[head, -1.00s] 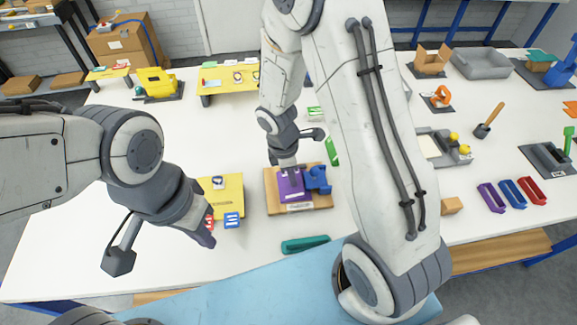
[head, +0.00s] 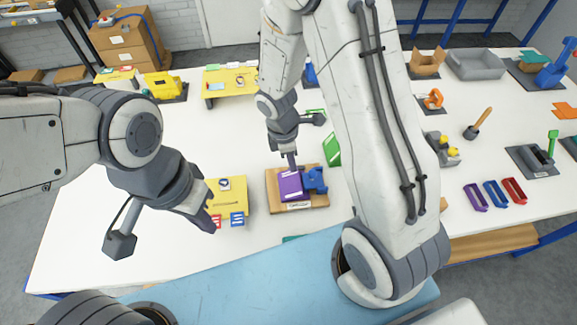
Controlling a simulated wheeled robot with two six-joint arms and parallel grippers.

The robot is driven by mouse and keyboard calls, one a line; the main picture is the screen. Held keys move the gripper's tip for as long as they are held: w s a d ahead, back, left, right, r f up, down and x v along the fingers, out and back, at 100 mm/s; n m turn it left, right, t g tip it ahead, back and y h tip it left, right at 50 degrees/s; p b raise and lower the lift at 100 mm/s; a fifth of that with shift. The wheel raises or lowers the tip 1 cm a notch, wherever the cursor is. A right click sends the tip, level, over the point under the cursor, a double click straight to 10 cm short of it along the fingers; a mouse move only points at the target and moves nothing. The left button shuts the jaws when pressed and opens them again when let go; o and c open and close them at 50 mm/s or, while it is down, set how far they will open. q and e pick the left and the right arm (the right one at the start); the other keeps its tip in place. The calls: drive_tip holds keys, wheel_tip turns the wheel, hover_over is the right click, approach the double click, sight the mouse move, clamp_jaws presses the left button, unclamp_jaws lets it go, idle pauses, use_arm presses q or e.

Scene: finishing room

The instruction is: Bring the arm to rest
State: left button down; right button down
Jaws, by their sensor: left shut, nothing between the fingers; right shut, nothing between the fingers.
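My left gripper (head: 210,222) is shut and empty, just left of a yellow stand (head: 232,190) that holds a red and a blue-and-white piece at its front edge. My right gripper (head: 291,165) is shut and empty, pointing down at the back edge of a purple block (head: 290,186). I cannot tell whether its tips touch the block. The purple block sits beside a blue clamp-like part (head: 315,181) on a wooden board (head: 322,201). My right arm's upper links hide part of the table to the right of the board.
Behind are a yellow fixture (head: 162,86) and a yellow raised board (head: 215,85). A green part (head: 332,149) stands behind the wooden board. At right are purple, blue and red holders (head: 494,194) and a grey bin (head: 475,64). The white table (head: 130,140) is clear at left.

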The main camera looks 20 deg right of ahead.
drive_tip(key=shift+r, duration=0.1)
idle(0.4)
drive_tip(key=s+a+r+m+y+b, duration=0.1)
drive_tip(key=s+a+r+m+b, duration=0.3)
drive_tip(key=s, duration=0.5)
drive_tip(key=s+a+r+m+y+b, duration=0.1)
drive_tip(key=s+a+r+m+b, duration=0.3)
drive_tip(key=s+a+r, duration=0.2)
drive_tip(key=s+a, duration=0.2)
drive_tip(key=s, duration=0.1)
drive_tip(key=shift+m+y, duration=0.3)
drive_tip(key=shift+y, duration=0.1)
